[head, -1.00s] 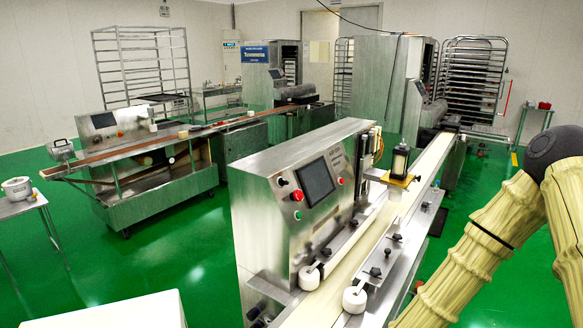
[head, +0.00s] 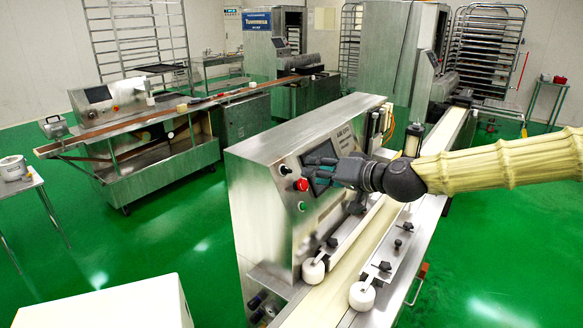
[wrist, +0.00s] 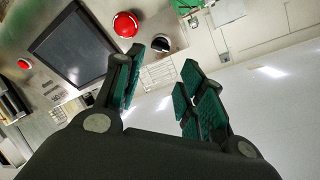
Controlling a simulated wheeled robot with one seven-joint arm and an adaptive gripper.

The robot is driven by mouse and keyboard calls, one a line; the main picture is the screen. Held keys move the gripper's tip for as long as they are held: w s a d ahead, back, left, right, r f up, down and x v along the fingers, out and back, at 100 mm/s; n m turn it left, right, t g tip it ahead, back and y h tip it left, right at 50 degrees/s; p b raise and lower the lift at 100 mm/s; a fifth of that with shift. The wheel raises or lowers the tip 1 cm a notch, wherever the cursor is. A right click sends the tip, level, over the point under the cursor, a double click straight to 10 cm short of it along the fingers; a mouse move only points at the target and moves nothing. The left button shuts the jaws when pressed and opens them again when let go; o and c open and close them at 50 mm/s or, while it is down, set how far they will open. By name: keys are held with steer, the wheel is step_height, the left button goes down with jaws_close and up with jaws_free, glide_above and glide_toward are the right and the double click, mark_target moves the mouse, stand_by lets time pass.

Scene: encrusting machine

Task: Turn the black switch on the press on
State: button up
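The press (head: 262,225) is a steel machine with a sloped control panel. The black switch (head: 284,169) sits on the panel at the upper left of a red button (head: 301,184). In the wrist view the black switch (wrist: 161,43) shows as a dark knob on a pale round base, beside the large red button (wrist: 126,24). My gripper (head: 313,170) is in front of the panel, just right of the switch, over part of the screen. In the wrist view its green-padded fingers (wrist: 158,75) are spread apart and empty. The switch lies beyond the fingertips, with no contact visible.
A dark screen (wrist: 72,48) and a green button (head: 301,206) are on the same panel. A conveyor belt (head: 340,278) with white rollers runs along the press's right side. Other machines and racks stand behind.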

mark_target(289, 169)
steer(key=shift+p+x, duration=1.5)
steer(key=shift+x, duration=3.4)
steer(key=shift+f, duration=0.1)
steer(key=shift+c, duration=0.4)
steer(key=c, duration=0.7)
